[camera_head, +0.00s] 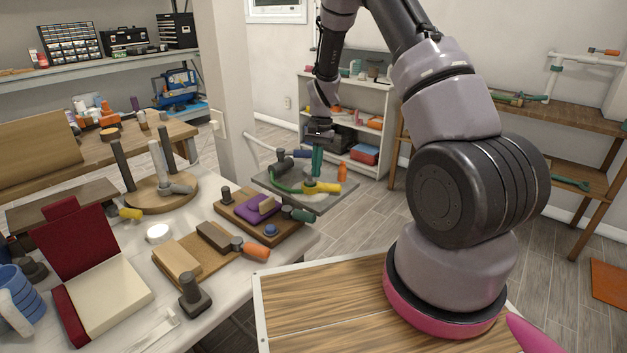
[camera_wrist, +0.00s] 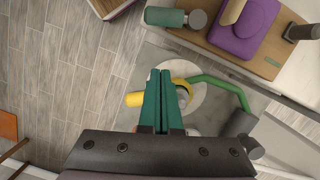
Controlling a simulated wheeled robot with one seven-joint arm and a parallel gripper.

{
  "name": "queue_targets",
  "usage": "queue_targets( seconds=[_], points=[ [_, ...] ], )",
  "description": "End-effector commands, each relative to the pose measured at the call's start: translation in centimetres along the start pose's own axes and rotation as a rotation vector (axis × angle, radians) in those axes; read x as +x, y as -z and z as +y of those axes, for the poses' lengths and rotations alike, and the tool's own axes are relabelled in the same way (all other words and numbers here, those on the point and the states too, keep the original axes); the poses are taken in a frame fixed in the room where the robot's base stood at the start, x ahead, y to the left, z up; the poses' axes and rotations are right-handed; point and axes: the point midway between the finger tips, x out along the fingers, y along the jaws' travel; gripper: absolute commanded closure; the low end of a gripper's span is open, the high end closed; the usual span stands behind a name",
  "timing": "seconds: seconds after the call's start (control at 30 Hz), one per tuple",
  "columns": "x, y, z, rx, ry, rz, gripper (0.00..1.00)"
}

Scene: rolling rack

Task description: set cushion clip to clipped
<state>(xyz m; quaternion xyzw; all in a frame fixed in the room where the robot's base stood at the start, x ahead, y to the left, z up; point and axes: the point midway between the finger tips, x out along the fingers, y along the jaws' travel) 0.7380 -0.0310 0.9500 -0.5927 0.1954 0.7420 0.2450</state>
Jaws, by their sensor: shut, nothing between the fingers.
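A purple cushion (camera_head: 252,211) lies on a brown wooden board (camera_head: 234,206) at the right end of the white table, with a tan upright piece (camera_head: 267,204) on it. The cushion (camera_wrist: 246,36) and the tan piece (camera_wrist: 232,10) also show at the top right of the wrist view. I cannot tell for sure which part is the clip or how it is set. My gripper (camera_head: 317,174) has green fingers, shut and empty. It points down over the grey plate, apart from the cushion and to its right. The shut fingers (camera_wrist: 160,76) show mid-frame in the wrist view.
The grey plate (camera_head: 337,203) carries a green curved bar (camera_head: 286,185), a yellow-handled part (camera_head: 322,187) and an orange peg (camera_head: 342,173). A dark post (camera_head: 226,195) and a green-ended handle (camera_head: 299,215) flank the cushion. Open floor lies right of the plate.

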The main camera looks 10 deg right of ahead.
Motion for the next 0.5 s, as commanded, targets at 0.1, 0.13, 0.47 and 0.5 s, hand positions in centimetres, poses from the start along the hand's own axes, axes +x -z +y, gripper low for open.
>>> queue_targets(
  seconds=[0.1,0.13,0.47,0.5],
  points=[
    [2.5,-0.1,0.1,0.000,-0.003,-0.003,1.00],
    [3.1,-0.1,0.1,0.001,-0.003,-0.004,1.00],
    [9.0,-1.2,0.0,-0.003,-0.001,-0.001,1.00],
    [9.2,-1.8,0.0,-0.003,-0.001,-0.002,1.00]
  ],
)
